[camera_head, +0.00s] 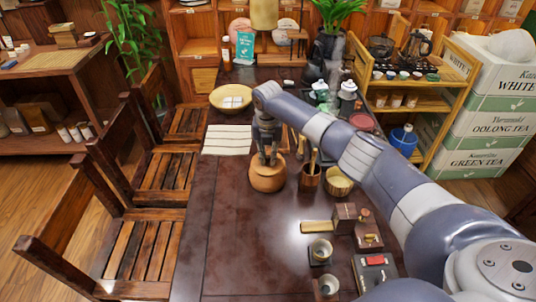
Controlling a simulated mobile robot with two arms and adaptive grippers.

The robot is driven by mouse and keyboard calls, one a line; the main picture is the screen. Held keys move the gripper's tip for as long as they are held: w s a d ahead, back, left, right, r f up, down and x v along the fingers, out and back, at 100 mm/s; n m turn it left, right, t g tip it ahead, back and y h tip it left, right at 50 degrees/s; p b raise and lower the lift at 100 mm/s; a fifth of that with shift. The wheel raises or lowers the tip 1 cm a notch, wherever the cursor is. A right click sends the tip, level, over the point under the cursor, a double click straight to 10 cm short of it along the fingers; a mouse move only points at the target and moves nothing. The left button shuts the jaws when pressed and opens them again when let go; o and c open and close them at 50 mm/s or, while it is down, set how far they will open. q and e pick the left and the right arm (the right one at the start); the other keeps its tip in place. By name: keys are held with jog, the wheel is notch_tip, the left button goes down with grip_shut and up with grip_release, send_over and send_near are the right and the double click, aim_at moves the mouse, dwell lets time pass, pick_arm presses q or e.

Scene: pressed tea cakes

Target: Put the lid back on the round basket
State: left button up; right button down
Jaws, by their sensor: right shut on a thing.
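A round, orange-brown lidded basket (267,180) stands on the dark table, left of the wooden tool cup. My right gripper (267,159) comes down over it from above, its fingers pointing down at the top of the basket. It is shut on what looks like the lid. The fingers hide part of the top, and I cannot tell whether the lid rests on the rim or is held just above it. My left gripper is not in view.
Right of the basket stand a tool cup (311,178) and an open pale basket (338,182). A white slatted mat (228,140) and a shallow round tray (217,98) lie behind. Small boxes (344,217) sit front right. The table's front left is clear.

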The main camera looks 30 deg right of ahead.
dwell(0.4)
jog(key=c, duration=1.5)
grip_release()
jog(key=shift+o, duration=0.2)
jog(key=o, duration=0.5)
jog(key=shift+r+p, duration=3.25)
jog(key=shift+r, duration=0.25)
grip_shut()
